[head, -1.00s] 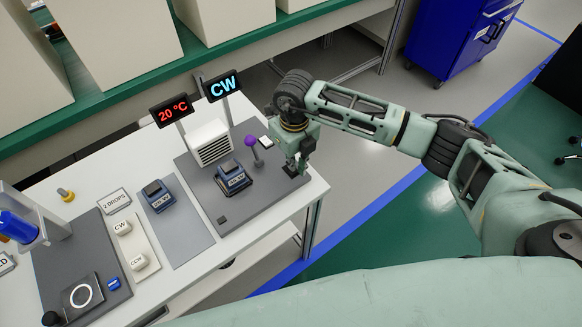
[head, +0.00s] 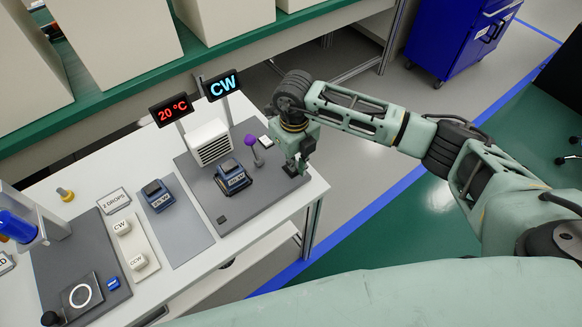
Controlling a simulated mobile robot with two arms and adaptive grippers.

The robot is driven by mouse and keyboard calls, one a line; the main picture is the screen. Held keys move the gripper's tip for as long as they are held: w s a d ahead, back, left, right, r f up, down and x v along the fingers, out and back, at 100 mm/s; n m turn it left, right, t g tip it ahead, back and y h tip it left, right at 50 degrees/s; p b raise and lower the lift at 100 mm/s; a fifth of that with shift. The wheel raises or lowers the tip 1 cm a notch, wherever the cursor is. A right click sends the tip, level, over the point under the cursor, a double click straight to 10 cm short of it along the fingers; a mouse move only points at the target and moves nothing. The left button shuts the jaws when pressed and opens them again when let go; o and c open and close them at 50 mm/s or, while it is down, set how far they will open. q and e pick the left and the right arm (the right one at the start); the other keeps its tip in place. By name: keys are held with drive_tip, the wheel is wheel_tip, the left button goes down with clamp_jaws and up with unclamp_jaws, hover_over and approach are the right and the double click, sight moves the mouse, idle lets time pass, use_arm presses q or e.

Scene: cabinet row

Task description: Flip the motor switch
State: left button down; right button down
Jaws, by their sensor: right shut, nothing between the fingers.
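On the grey mat (head: 232,220) at the right end of the white table stand a blue device (head: 233,180) with a black top and a small lever with a purple ball (head: 250,140). A white louvred box (head: 209,143) stands behind them. I cannot tell for sure which part is the motor switch; the lever is upright with a slight tilt. My right gripper (head: 296,169) is shut and empty. It points down at the mat's right side, to the right of the lever and apart from it. My left gripper is not in view.
Displays read "20 °C" (head: 171,110) and "CW" (head: 222,86) behind the mat. A second blue device (head: 157,195) and white CW and CCW blocks (head: 138,262) stand farther left. A green bench with pale boxes runs behind. Floor right of the table is clear.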

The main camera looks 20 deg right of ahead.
drive_tip(key=shift+f+b, duration=0.8)
drive_tip(key=shift+f, duration=0.25)
drive_tip(key=shift+s+r, duration=0.1)
idle(0.3)
drive_tip(key=shift+r+p, duration=0.7)
drive_tip(key=shift+r, duration=0.1)
drive_tip(key=shift+r+p, duration=1.55)
drive_tip(key=shift+r, duration=1.1)
